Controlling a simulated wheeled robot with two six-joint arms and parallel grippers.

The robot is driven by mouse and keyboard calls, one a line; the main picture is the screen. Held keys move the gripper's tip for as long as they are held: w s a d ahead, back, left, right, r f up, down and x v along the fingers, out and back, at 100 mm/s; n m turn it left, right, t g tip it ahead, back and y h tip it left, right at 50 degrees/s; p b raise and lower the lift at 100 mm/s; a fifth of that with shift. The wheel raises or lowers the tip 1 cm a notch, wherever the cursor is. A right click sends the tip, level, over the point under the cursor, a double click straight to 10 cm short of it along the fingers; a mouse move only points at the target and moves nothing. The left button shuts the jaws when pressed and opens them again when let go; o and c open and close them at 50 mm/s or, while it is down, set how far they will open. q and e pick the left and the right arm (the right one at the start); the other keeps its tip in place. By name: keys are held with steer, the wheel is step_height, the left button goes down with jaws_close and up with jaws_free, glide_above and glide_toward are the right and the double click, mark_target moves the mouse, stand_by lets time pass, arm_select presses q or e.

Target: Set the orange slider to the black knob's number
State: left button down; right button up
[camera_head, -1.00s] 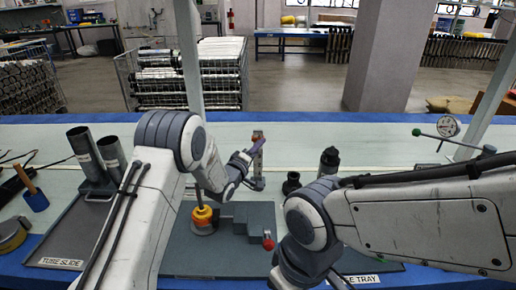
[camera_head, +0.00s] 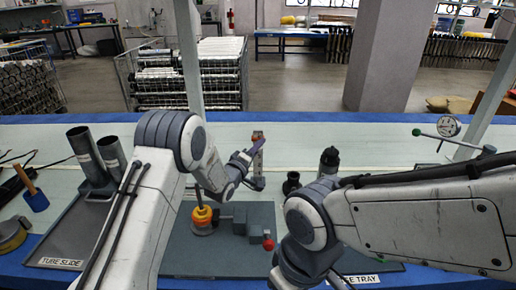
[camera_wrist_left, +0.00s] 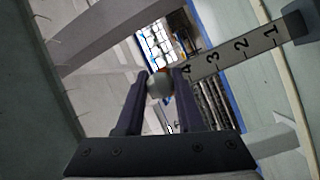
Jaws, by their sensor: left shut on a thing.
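The scale post (camera_head: 258,168) stands upright on the bench in the head view. In the left wrist view its pale number strip (camera_wrist_left: 241,44) shows 4, 3, 2 and 1. My left gripper (camera_head: 254,150) reaches the upper part of the post. In the wrist view its purple fingers (camera_wrist_left: 160,80) are shut on the slider's round grey knob (camera_wrist_left: 158,87). A bit of the orange slider (camera_wrist_left: 169,73) shows behind the knob, beside the 4. I cannot make out the black knob or its number. My right gripper is out of view; only its arm shows.
A black bottle (camera_head: 329,161) stands right of the scale post. Two grey tubes (camera_head: 85,152) stand at left.

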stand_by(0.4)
arm_select(q)
step_height(320, 180, down, 8)
steer(key=b, duration=0.5)
steer(key=shift+f+b, duration=0.2)
steer(key=shift+b, duration=0.1)
steer(key=c, duration=0.5)
jaws_free()
steer(key=shift+r, duration=0.1)
steer(key=shift+s, duration=0.1)
steer(key=p+v, duration=0.1)
steer(key=v, duration=0.9)
steer(key=shift+s+a, duration=0.1)
steer(key=shift+s, duration=0.05)
